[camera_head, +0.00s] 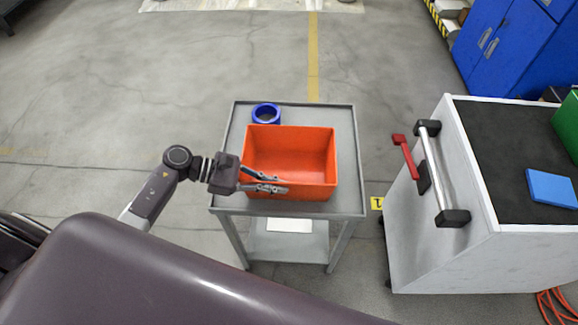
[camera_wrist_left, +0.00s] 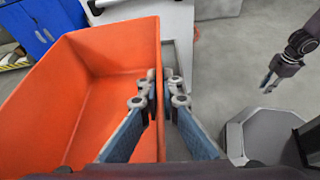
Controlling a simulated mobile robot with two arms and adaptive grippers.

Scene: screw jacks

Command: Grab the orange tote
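The orange tote (camera_head: 290,150) is an open, empty bin standing on a small grey cart in the head view. It fills the left side of the left wrist view (camera_wrist_left: 88,92). My left gripper (camera_head: 276,184) is at the tote's near wall, toward its left corner. In the left wrist view its fingers (camera_wrist_left: 163,92) straddle that wall, one inside and one outside, closed in tightly around it. My right gripper (camera_wrist_left: 268,82) shows small in the left wrist view, away from the tote and empty. Its finger gap is too small to judge.
The grey cart (camera_head: 350,190) has a raised rim. A blue ring-shaped object (camera_head: 266,113) stands behind the tote. A white cabinet (camera_head: 440,255) with a bar handle (camera_head: 440,170) and a red lever (camera_head: 408,160) is at right. Floor left of the cart is clear.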

